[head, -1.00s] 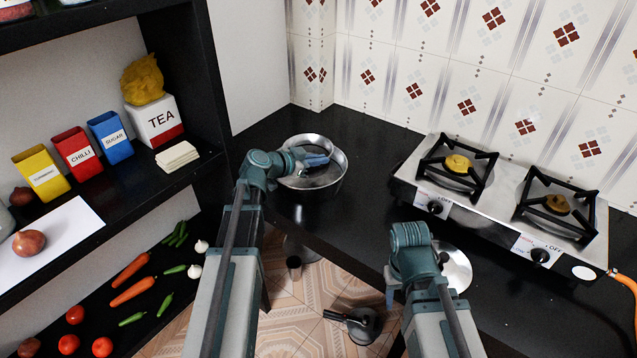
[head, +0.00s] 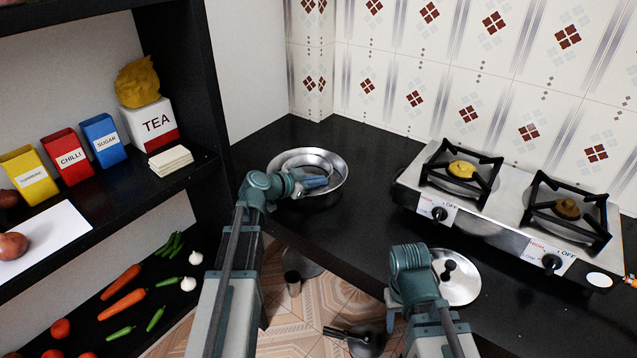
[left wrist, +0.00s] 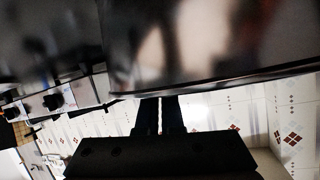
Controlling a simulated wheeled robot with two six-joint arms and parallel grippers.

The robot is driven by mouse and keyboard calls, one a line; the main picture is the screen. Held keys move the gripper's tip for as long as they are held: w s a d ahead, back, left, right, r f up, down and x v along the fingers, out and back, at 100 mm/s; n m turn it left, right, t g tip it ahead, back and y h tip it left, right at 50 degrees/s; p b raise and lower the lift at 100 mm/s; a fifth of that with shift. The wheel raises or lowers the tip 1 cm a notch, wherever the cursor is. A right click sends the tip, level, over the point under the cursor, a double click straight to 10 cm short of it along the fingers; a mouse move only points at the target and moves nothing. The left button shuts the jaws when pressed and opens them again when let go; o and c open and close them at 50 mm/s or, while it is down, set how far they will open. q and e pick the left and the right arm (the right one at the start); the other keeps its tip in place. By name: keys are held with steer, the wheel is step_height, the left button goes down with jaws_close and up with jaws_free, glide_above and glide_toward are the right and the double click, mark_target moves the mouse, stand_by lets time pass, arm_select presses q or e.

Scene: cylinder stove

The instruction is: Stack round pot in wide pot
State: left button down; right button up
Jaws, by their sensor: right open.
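The wide pot (head: 340,184) is a shiny metal pot on the black counter near the back corner. A smaller metal rim, which I take as the round pot (head: 297,158), shows inside its opening. My left gripper (head: 318,182) is at the near side of this inner rim; its fingers look nearly together on it. In the left wrist view the two dark fingers (left wrist: 161,115) have a thin gap, and their tips end at a large blurred metal surface. Whether the round pot touches the wide pot's bottom is hidden. My right gripper (head: 391,308) is open and empty at the counter's front edge.
A two-burner stove (head: 490,215) stands on the right of the counter. A metal lid (head: 462,284) lies beside my right arm. A shelf with spice boxes (head: 68,158) and vegetables is on the left. A dark pan (head: 367,342) is below the counter. The counter between pot and stove is clear.

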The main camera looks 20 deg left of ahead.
arm_select(q)
steer(key=shift+f, duration=0.35)
steer(key=c, duration=1.1)
jaws_free()
steer(key=shift+o, duration=0.2)
steer(key=shift+r, duration=0.1)
steer(key=shift+r, duration=0.3)
steer(key=p+v, duration=0.4)
steer(key=v, duration=0.8)
steer(key=shift+p, duration=0.4)
